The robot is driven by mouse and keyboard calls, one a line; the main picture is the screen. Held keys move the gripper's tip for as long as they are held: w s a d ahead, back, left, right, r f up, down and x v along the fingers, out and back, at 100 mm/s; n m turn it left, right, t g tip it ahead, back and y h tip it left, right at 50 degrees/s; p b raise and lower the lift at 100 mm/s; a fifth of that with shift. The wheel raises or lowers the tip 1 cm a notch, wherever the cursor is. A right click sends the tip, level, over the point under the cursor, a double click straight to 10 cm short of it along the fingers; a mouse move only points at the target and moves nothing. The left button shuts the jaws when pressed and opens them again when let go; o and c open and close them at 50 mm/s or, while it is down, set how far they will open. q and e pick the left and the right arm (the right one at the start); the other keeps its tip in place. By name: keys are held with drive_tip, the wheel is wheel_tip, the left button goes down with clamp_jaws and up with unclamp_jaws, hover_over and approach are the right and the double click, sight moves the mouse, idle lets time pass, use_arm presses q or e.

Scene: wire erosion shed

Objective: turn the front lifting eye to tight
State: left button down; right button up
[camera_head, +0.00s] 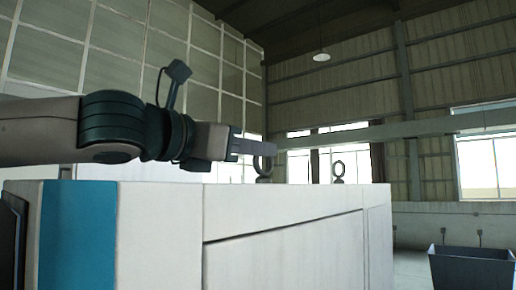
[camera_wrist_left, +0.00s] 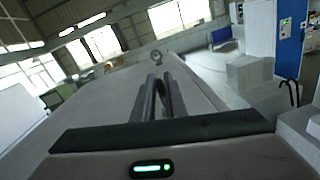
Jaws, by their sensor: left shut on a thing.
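The nearer lifting eye (camera_head: 264,179), a dark ring on a short stem, stands on top of the white machine housing (camera_head: 160,215) in the head view. My left gripper (camera_head: 266,148) reaches in level from the left and is shut on the upper part of its ring. In the left wrist view the fingers (camera_wrist_left: 162,82) are close together, and the held ring is hidden or too unclear between them. A second, farther lifting eye (camera_head: 339,180) stands upright to the right, apart from the gripper. It also shows beyond the fingertips in the left wrist view (camera_wrist_left: 186,61). My right gripper is not in view.
The housing top is otherwise clear around the eyes. A dark open bin (camera_head: 472,268) stands on the floor at the right. In the left wrist view, pale blocks (camera_wrist_left: 250,78) and a blue panel (camera_wrist_left: 290,35) stand to the right of the housing.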

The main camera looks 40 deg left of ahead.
use_arm(q)
drive_tip(key=shift+r, duration=0.1)
drive_tip(key=c, duration=1.9)
unclamp_jaws()
drive_tip(key=shift+o, duration=0.2)
drive_tip(key=shift+a, duration=0.2)
drive_tip(key=shift+d, duration=0.1)
drive_tip(key=shift+s, duration=0.45)
drive_tip(key=s+a, duration=0.1)
drive_tip(key=s, duration=0.4)
drive_tip(key=s+a+b, duration=0.1)
drive_tip(key=s, duration=1)
drive_tip(key=shift+s+a, duration=0.15)
drive_tip(key=shift+a, duration=0.25)
